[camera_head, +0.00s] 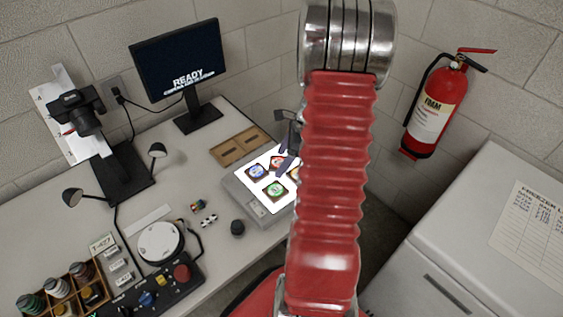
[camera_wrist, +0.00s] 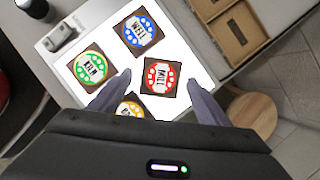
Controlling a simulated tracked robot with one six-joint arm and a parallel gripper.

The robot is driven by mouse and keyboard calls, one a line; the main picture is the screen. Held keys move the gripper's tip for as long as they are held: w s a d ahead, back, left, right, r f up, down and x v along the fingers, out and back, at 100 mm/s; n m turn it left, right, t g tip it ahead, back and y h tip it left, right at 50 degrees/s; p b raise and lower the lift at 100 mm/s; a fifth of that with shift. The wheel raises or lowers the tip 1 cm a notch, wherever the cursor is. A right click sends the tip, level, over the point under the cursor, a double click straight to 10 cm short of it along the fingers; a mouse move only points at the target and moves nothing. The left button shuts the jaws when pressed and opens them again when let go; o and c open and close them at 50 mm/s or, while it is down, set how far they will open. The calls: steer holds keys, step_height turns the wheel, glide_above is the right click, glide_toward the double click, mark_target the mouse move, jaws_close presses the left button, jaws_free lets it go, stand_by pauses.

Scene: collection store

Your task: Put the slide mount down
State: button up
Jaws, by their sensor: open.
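Several square dark slide mounts lie on the glowing light box (camera_head: 243,202), which also shows in the wrist view (camera_wrist: 60,72). The mount with a red ring (camera_wrist: 158,77) lies between my gripper's fingertips in the wrist view; whether they touch it is unclear. A blue-ringed mount (camera_wrist: 139,34), a green-ringed mount (camera_wrist: 91,67) and a yellow-ringed mount (camera_wrist: 131,108) lie around it, the yellow one partly hidden by my gripper. My gripper (camera_wrist: 160,80) is open, low over the box. In the head view my arm hides part of the box.
A brown two-compartment tray (camera_head: 239,147) sits behind the light box and is empty. A dark knob (camera_head: 237,228) stands in front. A monitor (camera_head: 180,60), a camera stand (camera_head: 120,172) and a control panel (camera_head: 150,297) are to the left. A fire extinguisher (camera_head: 437,105) hangs at right.

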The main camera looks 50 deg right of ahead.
steer(key=shift+c, duration=0.3)
steer(key=c, duration=1.2)
steer(key=shift+r, duration=0.1)
step_height(320, 180, up, 10)
steer(key=shift+f, duration=0.1)
stand_by(0.6)
